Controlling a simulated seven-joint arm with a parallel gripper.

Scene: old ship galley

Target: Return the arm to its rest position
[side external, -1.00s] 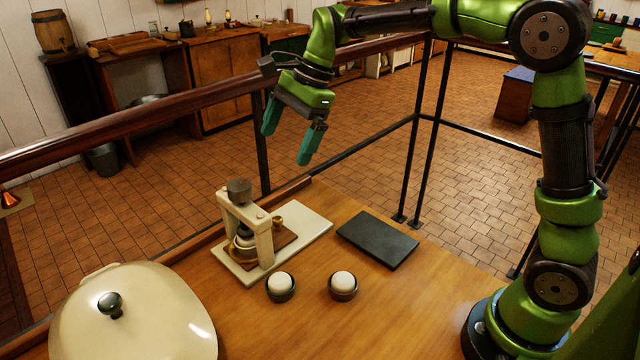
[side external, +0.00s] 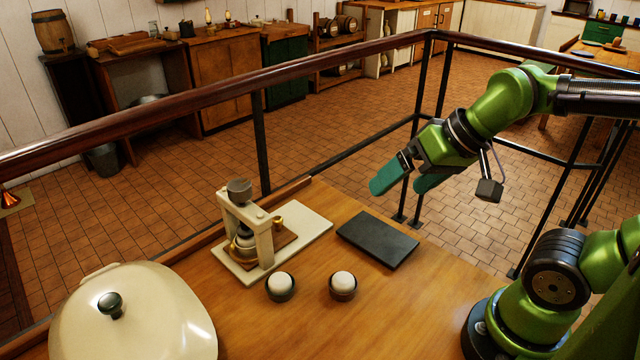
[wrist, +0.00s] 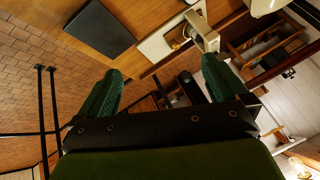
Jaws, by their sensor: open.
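My gripper (side external: 408,182) is in the air above and behind the dark slab, on the right half of the side view. Its two teal fingers are apart with nothing between them. In the wrist view the fingers (wrist: 158,90) also stand wide apart and empty. My arm is folded back toward its base at the right of the table.
A cream press (side external: 262,240) stands on a pale board (side external: 310,222). A dark slab (side external: 378,238) and two small cups with white contents (side external: 281,285) (side external: 343,284) are on the wooden table. A cream lidded pot (side external: 150,320) is front left. A railing (side external: 340,62) runs behind.

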